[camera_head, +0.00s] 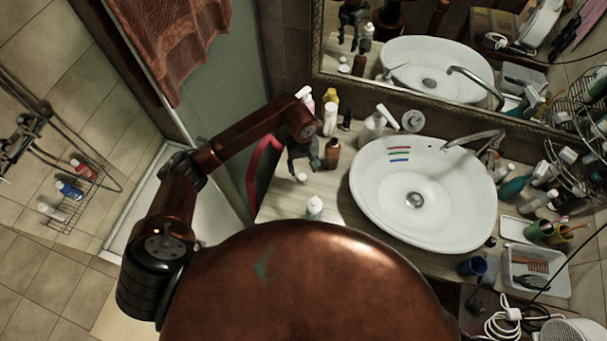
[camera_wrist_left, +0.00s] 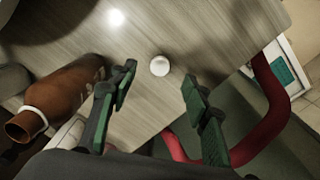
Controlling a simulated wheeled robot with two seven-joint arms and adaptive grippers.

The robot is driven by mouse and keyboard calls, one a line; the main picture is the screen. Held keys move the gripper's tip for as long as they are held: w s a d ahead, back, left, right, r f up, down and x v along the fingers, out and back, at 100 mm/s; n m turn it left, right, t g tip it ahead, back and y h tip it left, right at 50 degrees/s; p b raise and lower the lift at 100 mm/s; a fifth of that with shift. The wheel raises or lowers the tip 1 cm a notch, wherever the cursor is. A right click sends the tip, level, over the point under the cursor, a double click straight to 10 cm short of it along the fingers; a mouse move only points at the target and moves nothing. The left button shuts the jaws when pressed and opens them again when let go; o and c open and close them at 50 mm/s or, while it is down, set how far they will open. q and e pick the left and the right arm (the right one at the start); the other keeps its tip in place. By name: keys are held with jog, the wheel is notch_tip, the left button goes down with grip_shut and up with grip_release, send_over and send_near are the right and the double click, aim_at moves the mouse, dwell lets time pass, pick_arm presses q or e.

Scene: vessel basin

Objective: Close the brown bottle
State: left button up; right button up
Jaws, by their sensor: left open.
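The brown bottle (camera_head: 332,155) stands upright on the counter, just right of my left gripper (camera_head: 304,163) in the head view. In the left wrist view the brown bottle (camera_wrist_left: 65,92) is at the left, its neck with a pale ring and a dark, uncapped mouth. A small round white cap (camera_head: 301,178) lies on the counter below my left gripper. In the left wrist view the cap (camera_wrist_left: 160,66) shows between the spread green-padded fingers of the left gripper (camera_wrist_left: 158,82), which is open and empty. My right gripper is not in view.
The white basin (camera_head: 370,205) is right of the bottle. A red curved bar (camera_wrist_left: 272,110) runs beside the counter edge. Counter around the cap is clear.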

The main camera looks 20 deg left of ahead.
aim_at(302, 177)
pick_arm(q)
jog(key=shift+w+a, duration=0.1)
jog(key=shift+a, duration=0.15)
jog(key=shift+d, duration=0.1)
jog(key=shift+f, duration=1.25)
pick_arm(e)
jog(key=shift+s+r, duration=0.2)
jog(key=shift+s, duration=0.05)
pick_arm(q)
jog(key=f, duration=0.1)
jog(key=f+p, duration=0.2)
jog(key=f, duration=0.1)
jog(key=shift+w, duration=0.35)
jog(key=shift+f, duration=0.65)
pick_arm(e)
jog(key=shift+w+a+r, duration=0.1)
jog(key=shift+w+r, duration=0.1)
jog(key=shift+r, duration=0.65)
pick_arm(q)
jog(key=shift+c, duration=0.2)
